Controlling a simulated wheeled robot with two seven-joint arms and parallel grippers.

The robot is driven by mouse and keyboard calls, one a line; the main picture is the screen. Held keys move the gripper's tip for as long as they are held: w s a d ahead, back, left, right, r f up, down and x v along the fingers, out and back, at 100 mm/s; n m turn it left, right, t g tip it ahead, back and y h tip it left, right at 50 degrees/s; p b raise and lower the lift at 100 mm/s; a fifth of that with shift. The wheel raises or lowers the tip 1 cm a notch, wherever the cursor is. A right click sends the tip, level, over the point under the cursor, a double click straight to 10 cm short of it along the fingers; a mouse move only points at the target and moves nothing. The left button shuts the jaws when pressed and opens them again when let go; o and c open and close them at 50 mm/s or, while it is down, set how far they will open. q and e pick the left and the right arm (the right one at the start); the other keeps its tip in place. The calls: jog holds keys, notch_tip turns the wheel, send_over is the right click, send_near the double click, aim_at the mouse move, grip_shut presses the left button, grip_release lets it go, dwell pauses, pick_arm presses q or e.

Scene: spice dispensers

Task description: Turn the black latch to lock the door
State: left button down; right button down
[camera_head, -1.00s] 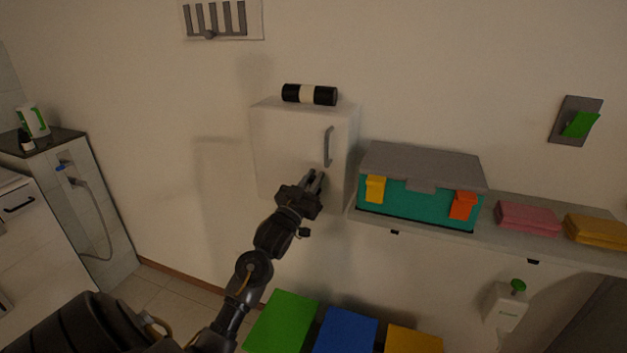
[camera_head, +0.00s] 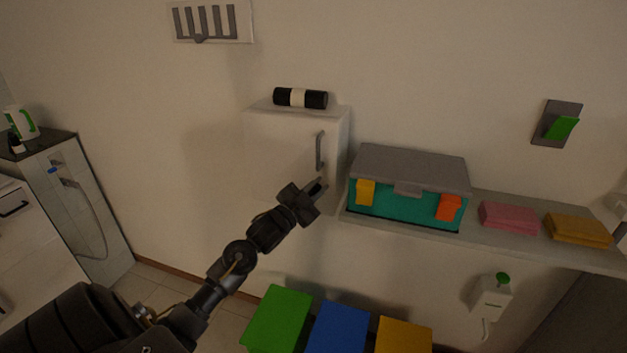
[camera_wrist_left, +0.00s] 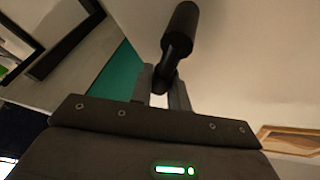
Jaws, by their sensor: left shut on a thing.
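A white wall cabinet (camera_head: 275,150) with a closed-looking door and a grey vertical handle (camera_head: 320,150) hangs on the wall. My left gripper (camera_head: 318,187) is at the lower right of the door, below the handle. In the left wrist view, the black latch (camera_wrist_left: 181,30) is a dark rounded bar. The fingers of my left gripper (camera_wrist_left: 162,88) are shut on its lower end. In the head view the latch is mostly hidden by the gripper, so its exact angle is hard to tell. My right gripper is not in view.
A teal box with a grey lid (camera_head: 405,190) stands on the shelf (camera_head: 365,217) close to the right of the cabinet. A black and white roller (camera_head: 301,98) lies on top of the cabinet. Green, blue and yellow bins (camera_head: 340,330) stand below.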

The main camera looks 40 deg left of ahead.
pick_arm(q)
jog(key=m, duration=0.1)
jog(key=d+m+g+p, duration=0.1)
jog(key=m, duration=0.1)
jog(key=shift+w+f+h, duration=0.15)
jog(key=shift+f+h, duration=0.15)
jog(key=shift+f, duration=0.05)
jog(key=m, duration=0.1)
jog(key=f+m+g+p, duration=0.1)
jog(key=shift+w+d+f+m, duration=0.1)
jog(key=shift+d+m, duration=0.2)
jog(key=shift+m, duration=0.1)
jog(key=f+m, duration=0.1)
jog(key=m+g, duration=0.1)
jog(key=shift+w+d+f+m+g+p, duration=0.1)
jog(key=shift+d+f+m+g+p, duration=0.1)
jog(key=shift+f+m+g+p, duration=0.15)
jog(key=shift+f+m+g+y, duration=0.4)
jog(key=shift+f+m, duration=0.1)
jog(key=shift+m, duration=0.35)
jog(key=shift+d+f, duration=0.1)
jog(key=shift+f, duration=0.1)
jog(key=c, duration=1.4)
grip_release()
jog(key=shift+o, duration=0.2)
